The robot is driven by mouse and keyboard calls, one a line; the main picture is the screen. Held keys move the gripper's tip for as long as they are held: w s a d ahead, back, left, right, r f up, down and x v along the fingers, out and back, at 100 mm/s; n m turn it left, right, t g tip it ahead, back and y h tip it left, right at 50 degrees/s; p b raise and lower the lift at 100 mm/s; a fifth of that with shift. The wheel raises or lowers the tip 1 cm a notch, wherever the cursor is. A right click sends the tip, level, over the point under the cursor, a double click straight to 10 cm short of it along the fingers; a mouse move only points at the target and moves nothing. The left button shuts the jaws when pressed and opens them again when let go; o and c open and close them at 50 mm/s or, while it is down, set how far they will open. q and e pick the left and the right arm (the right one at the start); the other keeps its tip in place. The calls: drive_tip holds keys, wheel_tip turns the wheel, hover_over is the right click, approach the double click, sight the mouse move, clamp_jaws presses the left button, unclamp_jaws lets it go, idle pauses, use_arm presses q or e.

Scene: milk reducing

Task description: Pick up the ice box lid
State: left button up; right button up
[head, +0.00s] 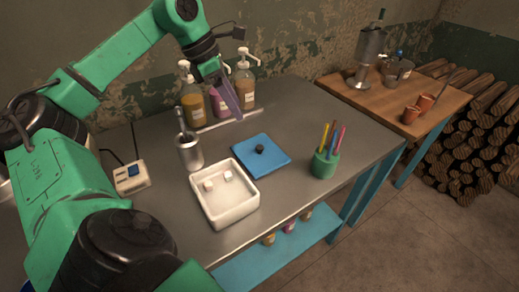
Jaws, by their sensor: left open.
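A flat blue square lid (280,164) with a dark round knob (260,149) lies on the grey metal table. A white square ice box (240,211) stands open at its front left, with pale cubes (209,186) inside. My left gripper (233,108) is above the back of the table, by the pump bottles, behind and above the lid. It is open and nothing shows in it. It is apart from the lid. My right gripper is not in view.
Several pump bottles (245,86) stand along the back. A green holder (325,164) with colored sticks stands right of the lid. A switch box (131,179) sits at left. The table's right part is clear.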

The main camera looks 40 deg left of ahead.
sight(260, 147)
use_arm(q)
drive_tip(key=x, duration=0.9)
drive_tip(key=p+x, duration=0.1)
drive_tip(key=x, duration=0.3)
drive_tip(key=shift+d+f, duration=0.3)
drive_tip(key=shift+d, duration=0.05)
drive_tip(key=shift+w+f, duration=0.1)
drive_tip(key=shift+f, duration=0.25)
clamp_jaws()
